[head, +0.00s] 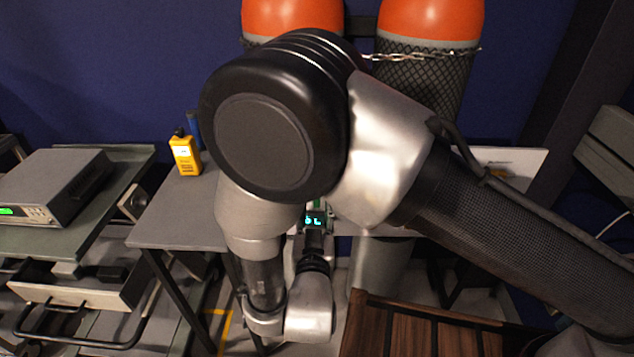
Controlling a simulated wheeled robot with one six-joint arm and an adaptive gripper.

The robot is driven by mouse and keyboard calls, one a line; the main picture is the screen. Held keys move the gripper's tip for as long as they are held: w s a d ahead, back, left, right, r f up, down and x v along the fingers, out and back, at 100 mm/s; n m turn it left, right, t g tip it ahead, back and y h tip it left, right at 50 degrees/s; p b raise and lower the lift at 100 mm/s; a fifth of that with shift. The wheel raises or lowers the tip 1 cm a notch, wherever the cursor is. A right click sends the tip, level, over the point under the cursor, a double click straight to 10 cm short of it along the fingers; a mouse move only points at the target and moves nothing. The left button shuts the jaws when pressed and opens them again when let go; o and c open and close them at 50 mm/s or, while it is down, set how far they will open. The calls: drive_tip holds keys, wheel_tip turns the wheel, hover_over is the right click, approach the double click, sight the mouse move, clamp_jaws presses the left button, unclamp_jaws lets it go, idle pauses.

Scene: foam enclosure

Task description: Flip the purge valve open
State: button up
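I cannot make out the purge valve; my arm covers the middle of the head view. A small device with a lit cyan display (315,221) shows just beyond my wrist, partly hidden by the arm. My gripper (314,244) is a small dark shape at the end of the wrist, pointing away from me toward that device. Its fingers are not clear, so I cannot tell whether they are open or shut, or whether they touch anything.
Two orange-topped, netted cylinders (430,20) stand chained at the back. A yellow handheld meter (185,155) stands on a grey table (172,218) to the left. A grey instrument (55,187) sits on a bench further left. A slatted wooden surface (415,328) is at front right.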

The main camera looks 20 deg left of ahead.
drive_tip(key=x, duration=0.7)
drive_tip(key=shift+w, duration=0.3)
clamp_jaws()
